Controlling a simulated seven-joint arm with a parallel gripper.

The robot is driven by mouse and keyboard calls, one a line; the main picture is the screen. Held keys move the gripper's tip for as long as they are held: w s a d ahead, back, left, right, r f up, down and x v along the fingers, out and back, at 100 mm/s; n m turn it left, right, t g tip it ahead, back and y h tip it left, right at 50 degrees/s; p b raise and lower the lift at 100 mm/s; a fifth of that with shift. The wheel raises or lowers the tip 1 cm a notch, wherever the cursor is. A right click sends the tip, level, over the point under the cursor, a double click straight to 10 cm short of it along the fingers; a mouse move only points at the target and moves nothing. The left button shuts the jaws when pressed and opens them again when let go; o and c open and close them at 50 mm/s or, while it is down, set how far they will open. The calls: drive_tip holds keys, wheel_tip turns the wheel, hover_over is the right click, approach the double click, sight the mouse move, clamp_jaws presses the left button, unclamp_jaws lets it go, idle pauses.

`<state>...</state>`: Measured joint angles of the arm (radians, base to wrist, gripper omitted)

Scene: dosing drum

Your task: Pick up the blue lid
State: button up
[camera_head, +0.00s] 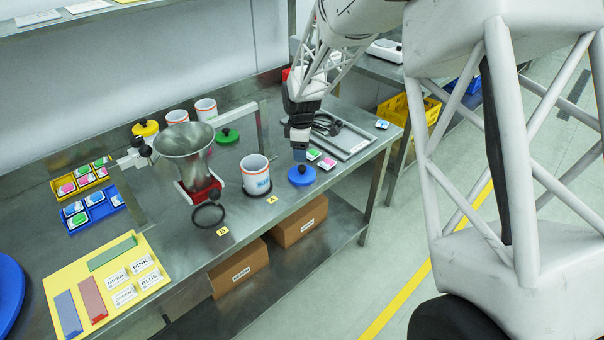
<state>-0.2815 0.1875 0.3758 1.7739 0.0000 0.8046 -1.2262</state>
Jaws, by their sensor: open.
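The blue lid (301,176) lies flat on the steel bench near its front edge, with a dark round knob on top. My gripper (300,152) points down from above, directly over or just behind the lid's knob. It is open and looks empty. The fingertips appear slightly above the knob; the exact gap cannot be told from this angle.
A metal funnel (184,141) on a red base stands left of the cup. A green lid (228,135) and yellow lid (146,128) lie behind. Small labelled packs (327,163) and a grey tray (347,142) are right of the blue lid.

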sight(302, 167)
drive_tip(key=shift+f, duration=1.3)
drive_tip(key=shift+w+d+f, duration=0.1)
drive_tip(key=shift+f, duration=2.5)
drive_tip(key=c, duration=1)
